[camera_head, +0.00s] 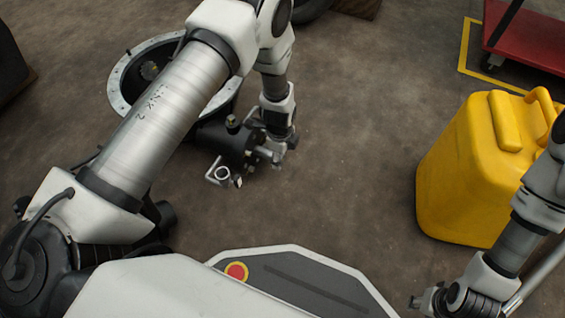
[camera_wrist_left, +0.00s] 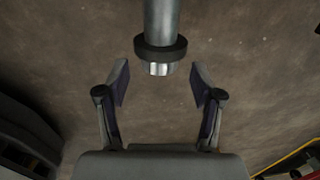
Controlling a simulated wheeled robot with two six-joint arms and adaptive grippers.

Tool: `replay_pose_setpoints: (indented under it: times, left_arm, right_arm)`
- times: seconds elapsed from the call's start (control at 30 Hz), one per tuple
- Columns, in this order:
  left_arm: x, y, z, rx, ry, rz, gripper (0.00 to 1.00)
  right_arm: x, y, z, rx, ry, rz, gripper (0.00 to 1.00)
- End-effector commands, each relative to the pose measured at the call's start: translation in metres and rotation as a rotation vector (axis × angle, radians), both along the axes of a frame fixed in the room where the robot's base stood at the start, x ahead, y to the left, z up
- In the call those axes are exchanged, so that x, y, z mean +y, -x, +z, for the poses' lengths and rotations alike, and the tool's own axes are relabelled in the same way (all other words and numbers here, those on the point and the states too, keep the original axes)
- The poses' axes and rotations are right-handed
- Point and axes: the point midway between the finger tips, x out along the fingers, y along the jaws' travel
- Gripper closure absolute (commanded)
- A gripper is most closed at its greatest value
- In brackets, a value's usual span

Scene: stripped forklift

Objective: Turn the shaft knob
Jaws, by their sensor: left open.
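The shaft knob shows in the left wrist view as a grey shaft with a black collar (camera_wrist_left: 160,49) and a shiny metal end. My left gripper (camera_wrist_left: 160,80) is open and empty, with one finger to each side of the line of the shaft. Gaps show between both fingers and the collar; the depth between them is unclear. In the head view my left gripper (camera_head: 272,152) is beside the dark housing (camera_head: 228,142) of the machine part, and the knob is hard to make out there. My right gripper (camera_head: 425,301) is at the bottom right, small, its jaws unclear.
A round metal flange (camera_head: 118,98) stands behind my left arm, partly hidden. A metal ring fitting (camera_head: 222,174) sticks out near the left gripper. A yellow canister (camera_head: 458,190) stands at right, a red cart (camera_head: 530,42) behind it. The floor between is clear.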

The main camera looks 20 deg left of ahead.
Motion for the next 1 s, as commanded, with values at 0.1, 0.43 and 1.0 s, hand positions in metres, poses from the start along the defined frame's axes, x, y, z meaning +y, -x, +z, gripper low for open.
replay_pose_setpoints:
  times: [0.1, 0.43, 1.0]
  left_arm:
    - [0.0, -0.002, -0.021, -0.001, 0.0, 0.001, 0.34]
    - [0.0, -0.002, -0.021, -0.001, 0.0, 0.001, 0.58]
    - [0.0, -0.003, -0.019, 0.06, -0.002, 0.001, 0.94]
  right_arm:
    - [0.0, -0.005, -0.018, -0.013, 0.003, 0.006, 0.6]
    - [0.0, -0.006, -0.016, -0.017, 0.003, 0.008, 0.6]
    - [0.0, -0.004, -0.007, -0.01, 0.002, 0.005, 0.6]
